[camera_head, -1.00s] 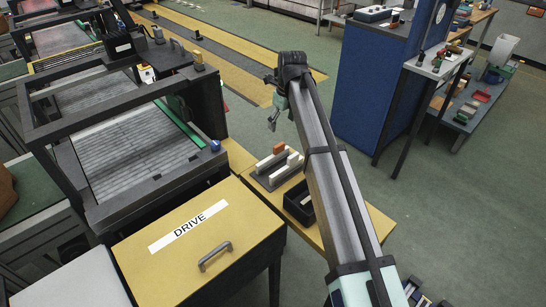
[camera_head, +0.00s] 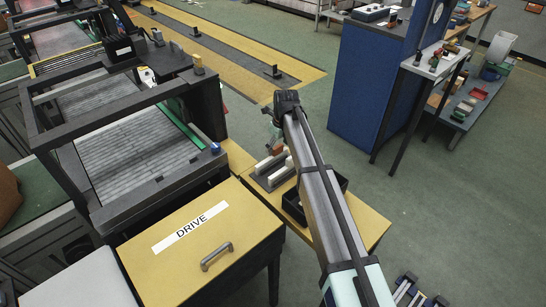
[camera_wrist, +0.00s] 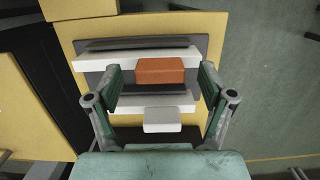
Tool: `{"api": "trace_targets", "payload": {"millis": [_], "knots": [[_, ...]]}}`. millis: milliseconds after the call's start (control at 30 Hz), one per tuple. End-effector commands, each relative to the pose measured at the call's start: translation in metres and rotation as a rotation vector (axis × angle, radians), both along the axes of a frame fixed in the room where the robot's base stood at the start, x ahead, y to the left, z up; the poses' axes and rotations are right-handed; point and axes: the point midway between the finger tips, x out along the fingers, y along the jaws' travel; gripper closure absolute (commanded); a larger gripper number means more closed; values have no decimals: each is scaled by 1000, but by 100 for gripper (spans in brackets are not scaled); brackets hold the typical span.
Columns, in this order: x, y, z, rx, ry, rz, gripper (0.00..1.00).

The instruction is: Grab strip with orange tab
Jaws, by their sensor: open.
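In the wrist view, the orange tab (camera_wrist: 160,70) lies between the fingers of my open gripper (camera_wrist: 161,76), with a gap on each side. The long white strip (camera_wrist: 90,64) passes behind it and reaches out past both fingers. A second strip with a white tab (camera_wrist: 162,120) is nearer the palm. Both sit in a dark grey holder (camera_wrist: 120,42). In the head view, my gripper (camera_head: 272,143) is over the far part of the holder (camera_head: 261,182), where white strips show (camera_head: 270,164). The orange tab is hidden there.
The holder is on a yellow table (camera_head: 367,222), with a black bin (camera_head: 340,182) beside it, partly hidden by my arm. A yellow box marked DRIVE (camera_head: 165,270) stands in front, and a roller conveyor frame (camera_head: 125,195) stands to the left. A blue cabinet (camera_head: 360,85) stands behind right.

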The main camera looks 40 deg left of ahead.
Motion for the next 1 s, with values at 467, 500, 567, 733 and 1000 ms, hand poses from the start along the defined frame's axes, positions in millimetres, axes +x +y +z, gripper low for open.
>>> {"api": "trace_targets", "payload": {"millis": [467, 500, 567, 733, 1000], "knots": [[0, 1, -9, 1, -1, 1, 72], [0, 1, -9, 1, -1, 1, 86], [0, 1, -9, 1, -1, 1, 86], [0, 1, -9, 1, 0, 0, 86], [0, 2, -3, 2, -1, 1, 86]]}}
